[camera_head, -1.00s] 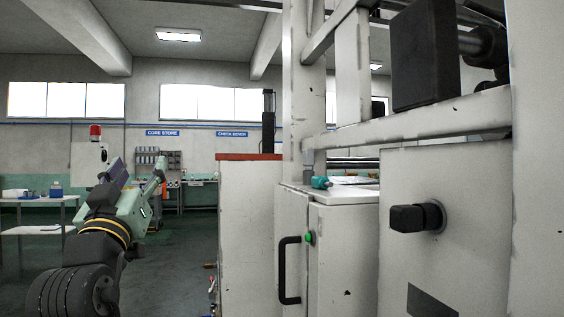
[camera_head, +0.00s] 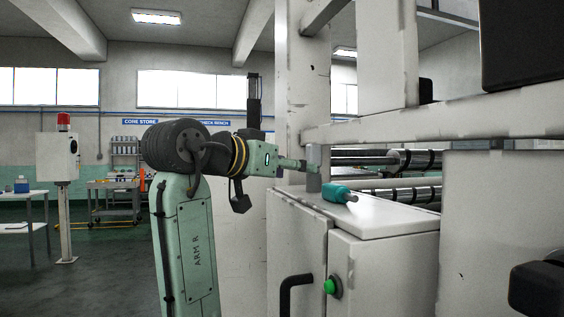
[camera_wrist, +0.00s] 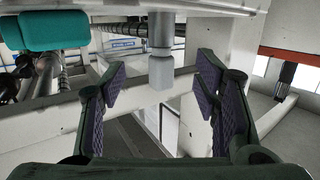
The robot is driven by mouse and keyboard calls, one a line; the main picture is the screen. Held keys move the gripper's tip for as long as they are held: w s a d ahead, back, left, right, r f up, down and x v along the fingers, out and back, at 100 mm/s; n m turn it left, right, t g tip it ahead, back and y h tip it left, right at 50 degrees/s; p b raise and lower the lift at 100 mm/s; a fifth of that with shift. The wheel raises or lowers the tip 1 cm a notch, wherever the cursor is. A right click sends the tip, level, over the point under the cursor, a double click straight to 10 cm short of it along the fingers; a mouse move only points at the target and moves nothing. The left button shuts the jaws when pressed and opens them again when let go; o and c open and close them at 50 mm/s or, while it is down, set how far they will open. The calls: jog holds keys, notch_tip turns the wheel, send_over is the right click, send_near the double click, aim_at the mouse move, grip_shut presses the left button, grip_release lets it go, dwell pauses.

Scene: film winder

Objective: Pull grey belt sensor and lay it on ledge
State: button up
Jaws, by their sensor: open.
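The grey belt sensor (camera_head: 313,165) is a small upright grey cylinder with a wider block, standing at the machine frame by the left end of the ledge. It also shows in the wrist view (camera_wrist: 161,70), top centre, in line with the gap between my fingers. My gripper (camera_head: 303,165) points at it from the left. In the wrist view my two purple-padded fingers (camera_wrist: 160,88) are spread wide with nothing gripped. Whether they straddle the sensor or stop just short, I cannot tell. The ledge (camera_head: 385,217) is the pale cabinet top.
A teal sensor (camera_head: 342,194) lies on the ledge near the grey one. Rollers (camera_head: 385,158) run behind. A frame beam (camera_head: 400,128) crosses above the ledge. A black knob (camera_head: 540,290) sticks out at right. The ledge's front right part is clear.

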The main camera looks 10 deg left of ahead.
jog(key=p+x, duration=0.2)
jog(key=x, duration=0.6)
jog(key=shift+w+d+p, duration=0.15)
jog(key=shift+w+p, duration=0.15)
grip_shut()
dwell(0.8)
